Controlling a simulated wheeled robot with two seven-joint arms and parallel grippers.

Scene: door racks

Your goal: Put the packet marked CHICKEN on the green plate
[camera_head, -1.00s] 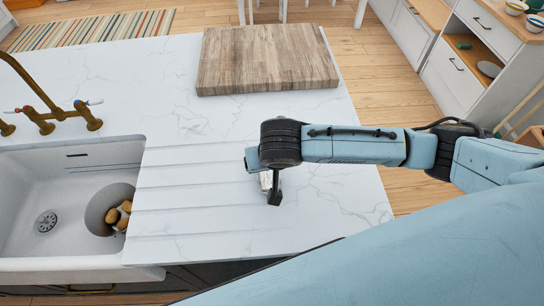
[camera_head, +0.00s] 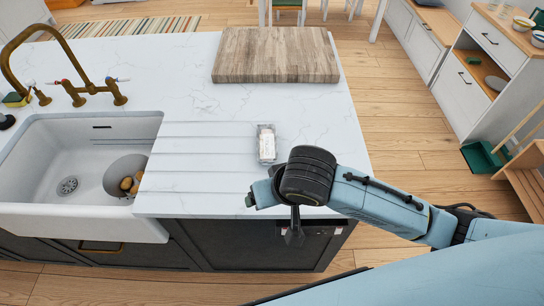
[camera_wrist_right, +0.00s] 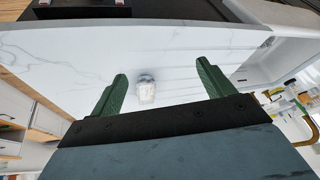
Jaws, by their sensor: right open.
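A small white and grey packet (camera_head: 266,144) lies on the white counter, right of the sink. Its marking is too small to read. My right gripper (camera_head: 272,213) is at the counter's front edge, nearer to me than the packet and apart from it. In the right wrist view the green fingers of my right gripper (camera_wrist_right: 163,80) are spread wide and empty. A pale packet (camera_wrist_right: 146,88) shows beyond and between them on the counter. I cannot make out a green plate. My left gripper is not in view.
A wooden board (camera_head: 276,55) lies at the counter's back. The sink (camera_head: 75,160) at left holds a bowl (camera_head: 119,171) with brownish items, beside a brass tap (camera_head: 75,92). Shelves and a green dustpan (camera_head: 485,157) stand at right. Counter around the packet is clear.

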